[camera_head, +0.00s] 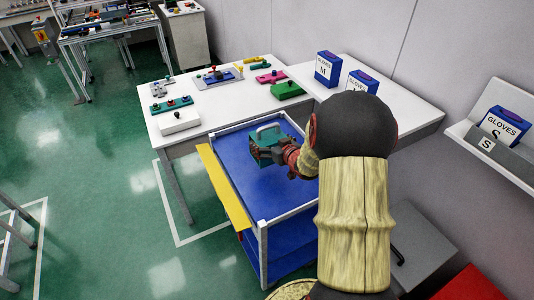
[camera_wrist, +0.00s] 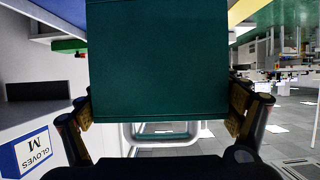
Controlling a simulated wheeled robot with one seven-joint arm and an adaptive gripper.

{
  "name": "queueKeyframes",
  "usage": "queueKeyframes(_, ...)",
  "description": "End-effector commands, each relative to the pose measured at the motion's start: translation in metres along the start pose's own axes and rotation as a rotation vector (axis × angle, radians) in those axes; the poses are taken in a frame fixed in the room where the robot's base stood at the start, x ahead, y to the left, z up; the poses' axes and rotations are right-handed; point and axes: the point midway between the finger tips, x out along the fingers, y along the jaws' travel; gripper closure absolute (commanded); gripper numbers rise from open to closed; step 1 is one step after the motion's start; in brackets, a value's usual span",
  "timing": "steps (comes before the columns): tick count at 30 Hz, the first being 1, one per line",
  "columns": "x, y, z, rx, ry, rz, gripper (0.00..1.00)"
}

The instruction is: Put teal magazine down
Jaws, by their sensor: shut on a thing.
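The teal magazine (camera_head: 268,154) is a box-shaped block with a pale grey handle loop. It shows in the head view at the far end of the blue-topped cart. In the wrist view the teal magazine (camera_wrist: 158,60) fills the middle, with its handle at the lower edge. My gripper (camera_head: 282,155) is shut on it; in the wrist view my gripper (camera_wrist: 163,108) has one finger on each side. My arm hides part of the cart. I cannot tell whether the magazine touches the cart top (camera_head: 262,192).
A white table (camera_head: 215,105) with several coloured fixtures stands behind the cart. Blue glove boxes (camera_head: 327,68) stand on the white surface to the right. A yellow strip (camera_head: 222,190) runs along the cart's left edge. The cart top in front of the magazine is bare.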

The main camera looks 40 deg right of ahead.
Motion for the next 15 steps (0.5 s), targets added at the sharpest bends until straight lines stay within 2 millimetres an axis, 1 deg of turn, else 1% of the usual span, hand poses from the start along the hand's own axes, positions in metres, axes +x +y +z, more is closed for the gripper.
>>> queueKeyframes(1, 0.012, 0.002, 0.011, 0.001, -0.002, -0.001, 0.5)
queueKeyframes(6, 0.039, 0.008, 0.025, 0.001, -0.001, -0.001, 0.5)
queueKeyframes(9, 0.048, 0.01, 0.028, 0.0, 0.001, 0.0, 0.5)
queueKeyframes(15, 0.057, 0.012, 0.033, 0.0, 0.001, 0.0, 0.5)
